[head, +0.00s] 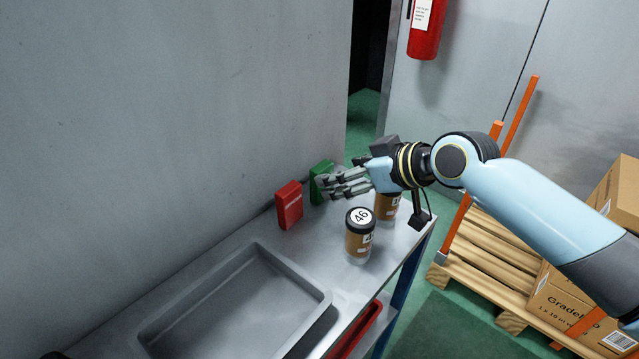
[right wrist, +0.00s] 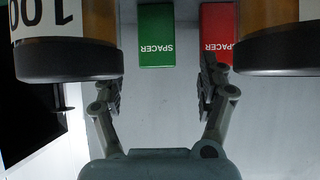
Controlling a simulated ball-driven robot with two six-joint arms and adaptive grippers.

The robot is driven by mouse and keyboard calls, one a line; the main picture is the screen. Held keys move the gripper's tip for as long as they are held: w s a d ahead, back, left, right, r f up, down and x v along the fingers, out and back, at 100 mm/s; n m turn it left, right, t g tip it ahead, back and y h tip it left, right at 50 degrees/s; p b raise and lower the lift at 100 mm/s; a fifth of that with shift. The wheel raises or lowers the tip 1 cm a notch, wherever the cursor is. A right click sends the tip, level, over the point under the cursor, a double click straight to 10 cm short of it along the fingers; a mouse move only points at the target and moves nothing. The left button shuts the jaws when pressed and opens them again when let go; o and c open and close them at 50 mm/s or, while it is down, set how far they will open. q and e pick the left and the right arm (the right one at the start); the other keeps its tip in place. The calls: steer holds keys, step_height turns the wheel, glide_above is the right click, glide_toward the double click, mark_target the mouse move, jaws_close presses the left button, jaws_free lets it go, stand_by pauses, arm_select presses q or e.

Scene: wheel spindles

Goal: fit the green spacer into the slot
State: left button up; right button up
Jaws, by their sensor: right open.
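The green spacer (head: 320,184) stands upright at the far end of the metal table, by the wall, partly hidden by my right gripper (head: 341,183). In the right wrist view the green spacer (right wrist: 156,36), with its label upside down, lies beyond the fingertips, in line with the gap between them. My right gripper (right wrist: 161,85) is open with nothing between its fingers. A red spacer (head: 289,206) stands beside the green one; in the right wrist view the red spacer (right wrist: 217,22) is partly behind one finger. I cannot make out a slot. My left gripper is not in view.
A lidded jar marked 46 (head: 360,240) and a second jar (head: 387,207) stand close to my right gripper. A grey tray (head: 318,300) fills the near part of the table. A red bin (head: 358,330) is below the table edge. Wall at left.

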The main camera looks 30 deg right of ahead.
mark_target(326, 166)
steer(key=x, duration=0.7)
steer(key=shift+w+d, duration=0.1)
steer(key=shift+w, duration=0.25)
steer(key=shift+s, duration=0.1)
steer(key=c, duration=1.3)
